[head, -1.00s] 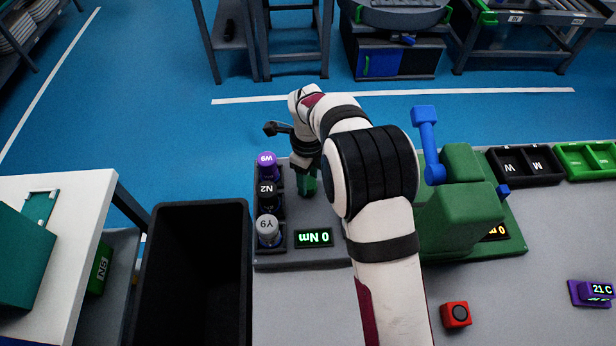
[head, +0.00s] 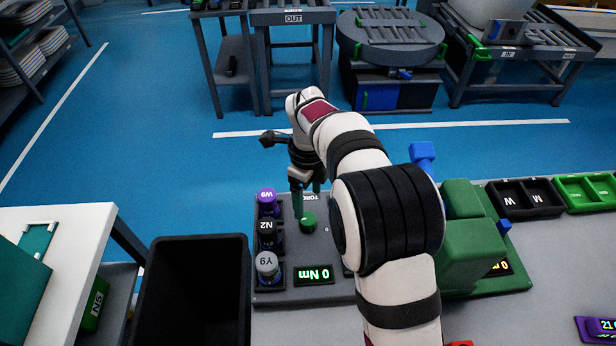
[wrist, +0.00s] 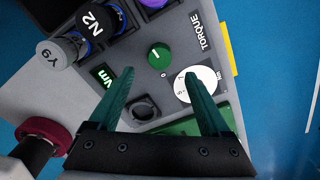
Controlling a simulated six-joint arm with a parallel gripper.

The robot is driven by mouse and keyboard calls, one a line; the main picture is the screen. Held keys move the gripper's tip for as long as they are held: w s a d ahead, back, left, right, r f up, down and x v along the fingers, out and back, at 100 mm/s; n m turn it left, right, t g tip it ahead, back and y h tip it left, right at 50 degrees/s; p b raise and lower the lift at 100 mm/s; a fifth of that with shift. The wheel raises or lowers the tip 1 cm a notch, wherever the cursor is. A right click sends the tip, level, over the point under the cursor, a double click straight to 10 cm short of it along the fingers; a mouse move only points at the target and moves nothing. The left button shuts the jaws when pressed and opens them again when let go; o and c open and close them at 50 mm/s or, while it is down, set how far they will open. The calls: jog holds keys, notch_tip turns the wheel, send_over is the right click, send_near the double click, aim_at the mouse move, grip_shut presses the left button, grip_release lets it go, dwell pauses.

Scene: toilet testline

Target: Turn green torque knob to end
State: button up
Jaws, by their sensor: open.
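The green torque knob (head: 308,221) is on the grey torque panel (head: 330,262). My gripper (wrist: 156,80) is open and empty, with green fingers spread wide; the knob shows between and beyond the fingertips. The panel display (head: 314,274) reads 0 Nm.
Canisters labelled W9 (head: 268,198), N2 (head: 267,230) and Y9 (head: 268,266) stand at the panel's left edge. A black bin (head: 195,243) is left of the panel. A green machine (head: 470,240) with a blue lever (head: 424,153) stands to the right.

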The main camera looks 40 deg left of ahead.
notch_tip(320, 180, up, 9)
jog(key=shift+f, duration=0.15)
jog(key=s+d+r+n, duration=0.1)
jog(key=d+r+n, duration=0.15)
jog(key=d, duration=0.85)
jog(key=d+r+n, duration=0.2)
jog(key=d+r, duration=0.2)
jog(key=d, duration=0.8)
jog(key=s+d+f+n+y, duration=0.1)
jog(key=s+d+f+n, duration=0.1)
jog(key=s+d, duration=0.4)
jog(key=s+d+f+n, duration=0.3)
jog(key=s+d, duration=0.4)
jog(key=s, duration=0.3)
jog(key=shift+s+f+n+y, duration=0.15)
jog(key=shift+f+n+y, duration=0.2)
jog(key=shift+y, duration=0.05)
